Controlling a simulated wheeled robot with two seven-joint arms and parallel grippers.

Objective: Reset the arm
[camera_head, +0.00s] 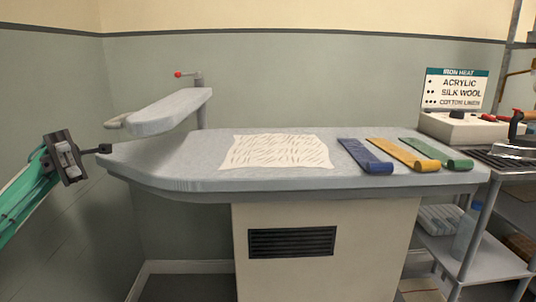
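My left arm comes in from the left edge, and its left gripper (66,158) hangs in the air beside the left tip of the ironing table (190,180). Its dark jaw block is turned so that I cannot tell whether the fingers are apart. I see nothing held in it. A narrow padded arm (165,112) stands above the table's left part, carried on a grey post (200,110) at its right end. A red-tipped lever (180,74) is at the top of the post. My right gripper is not in view.
A patterned cloth (278,152) lies flat on the table. Blue (365,156), yellow (404,155) and green (437,153) strips lie to its right. A labelled control box (462,128) and a metal shelf (490,265) stand at the right.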

